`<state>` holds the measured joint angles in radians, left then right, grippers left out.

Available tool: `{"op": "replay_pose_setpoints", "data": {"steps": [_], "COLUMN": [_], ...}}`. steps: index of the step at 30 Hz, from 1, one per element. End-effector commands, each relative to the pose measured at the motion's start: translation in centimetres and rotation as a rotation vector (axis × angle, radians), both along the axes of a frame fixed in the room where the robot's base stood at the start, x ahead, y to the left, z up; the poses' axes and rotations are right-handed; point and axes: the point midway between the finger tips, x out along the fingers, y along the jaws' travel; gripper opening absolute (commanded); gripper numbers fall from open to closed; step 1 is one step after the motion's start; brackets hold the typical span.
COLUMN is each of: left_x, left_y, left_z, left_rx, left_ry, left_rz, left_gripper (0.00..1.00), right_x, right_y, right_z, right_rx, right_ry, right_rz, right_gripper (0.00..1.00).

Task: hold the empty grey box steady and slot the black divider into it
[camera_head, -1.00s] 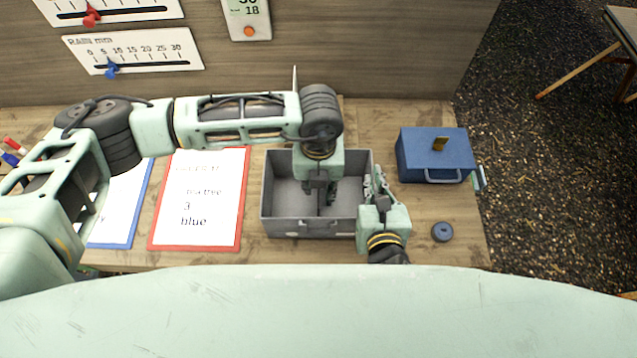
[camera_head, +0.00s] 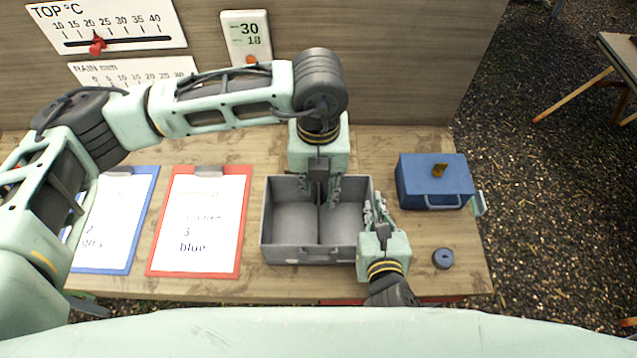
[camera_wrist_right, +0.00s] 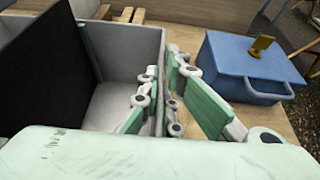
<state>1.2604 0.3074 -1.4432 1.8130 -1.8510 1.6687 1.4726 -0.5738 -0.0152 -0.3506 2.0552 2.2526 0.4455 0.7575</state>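The grey box (camera_head: 267,225) stands on the table with its open top up. The black divider (camera_head: 318,229) stands upright inside it, running front to back near the middle. It shows as a large dark panel (camera_wrist_right: 45,75) in the right wrist view. My left gripper (camera_head: 321,196) is over the back of the box, its fingers apart around the divider's line; contact is hard to see. My right gripper (camera_head: 378,214) is at the box's right wall, one finger inside and one outside, and looks shut on that wall (camera_wrist_right: 160,85).
A blue box (camera_head: 432,181) with a handle is to the right of the grey box, and a dark round disc (camera_head: 443,258) lies in front of it. Red-framed (camera_head: 240,240) and blue-framed (camera_head: 150,215) clipboards lie to the left. A wooden panel (camera_head: 400,60) stands behind the table.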

Motion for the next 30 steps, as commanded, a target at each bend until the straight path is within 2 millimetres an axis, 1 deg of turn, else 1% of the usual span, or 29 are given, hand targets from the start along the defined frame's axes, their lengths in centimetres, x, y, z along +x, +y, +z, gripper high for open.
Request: {"op": "replay_pose_setpoints", "data": {"steps": [11,12,19,27,30], "left_x": [-0.01,-0.01,-0.01,-0.01,-0.01], "left_y": [-0.01,-0.01,-0.01,-0.01,-0.01], "left_z": [-0.05,-0.05,-0.06,-0.06,-0.05], "left_rx": [0.0,0.0,0.0,0.0,0.0], "left_ry": [0.001,0.001,0.001,0.001,0.0], "left_rz": [0.0,0.0,0.0,0.0,0.0], "left_gripper": [0.27,0.27,0.27,0.27,0.27], "right_x": [0.02,0.02,0.02,-0.01,-0.35], "right_y": [0.01,0.01,0.01,0.0,0.01], "right_z": [0.06,0.06,0.04,0.02,0.11], "right_rx": [0.0,0.0,0.0,0.0,0.001], "right_ry": [-0.001,-0.001,-0.001,0.0,0.001], "right_rz": [0.0,0.0,0.0,0.0,0.0], "right_gripper": [0.0,0.07,0.27,0.27,0.27]}}
